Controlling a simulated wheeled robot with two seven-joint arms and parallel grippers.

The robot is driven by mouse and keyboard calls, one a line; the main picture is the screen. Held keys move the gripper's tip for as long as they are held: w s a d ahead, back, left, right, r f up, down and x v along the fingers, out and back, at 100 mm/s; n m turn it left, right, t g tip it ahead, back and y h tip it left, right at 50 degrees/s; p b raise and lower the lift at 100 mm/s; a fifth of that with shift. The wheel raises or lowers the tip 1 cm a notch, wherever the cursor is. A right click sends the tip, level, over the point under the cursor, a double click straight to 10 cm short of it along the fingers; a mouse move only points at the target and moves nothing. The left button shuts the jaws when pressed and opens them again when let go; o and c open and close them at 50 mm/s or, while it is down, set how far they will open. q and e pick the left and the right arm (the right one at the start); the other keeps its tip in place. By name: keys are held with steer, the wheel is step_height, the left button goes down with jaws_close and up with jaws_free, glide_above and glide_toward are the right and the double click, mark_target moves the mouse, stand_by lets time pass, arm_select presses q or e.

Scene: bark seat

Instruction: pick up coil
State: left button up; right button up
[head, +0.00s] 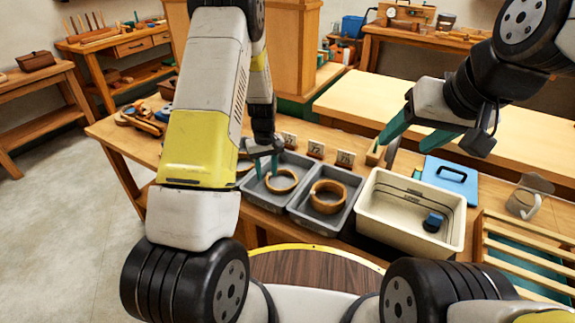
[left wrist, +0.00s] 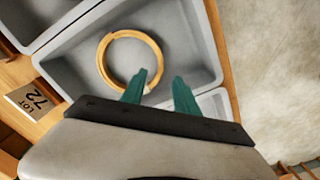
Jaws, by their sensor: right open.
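A light brown ring-shaped coil (head: 283,190) lies in a grey tray (head: 259,197) in the middle of the head view. A thicker coil (head: 328,208) lies in the grey tray (head: 302,216) to its right. My left gripper (head: 266,167) is open and points down over the left tray, at the coil's back left. In the left wrist view the coil (left wrist: 103,63) lies whole in its tray (left wrist: 195,45); the open fingers (left wrist: 160,90) appear at its lower right, one overlapping its edge in the picture. My right gripper (head: 413,132) is open and empty, above the table's back right.
A cream bin (head: 378,218) holding a small blue object (head: 433,221) stands right of the trays. Lot cards (head: 315,149) stand behind them. A blue flat case (head: 449,177), a glass jug (head: 523,203) and a slatted wooden rack (head: 510,262) occupy the right side.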

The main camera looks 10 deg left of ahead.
mark_target(268, 184)
arm_select(q)
step_height(268, 184, down, 4)
steer(key=shift+s+d+f, duration=0.1)
steer(key=shift+d+f, duration=0.05)
steer(key=shift+f, duration=0.05)
steer(key=shift+c, duration=0.4)
jaws_close()
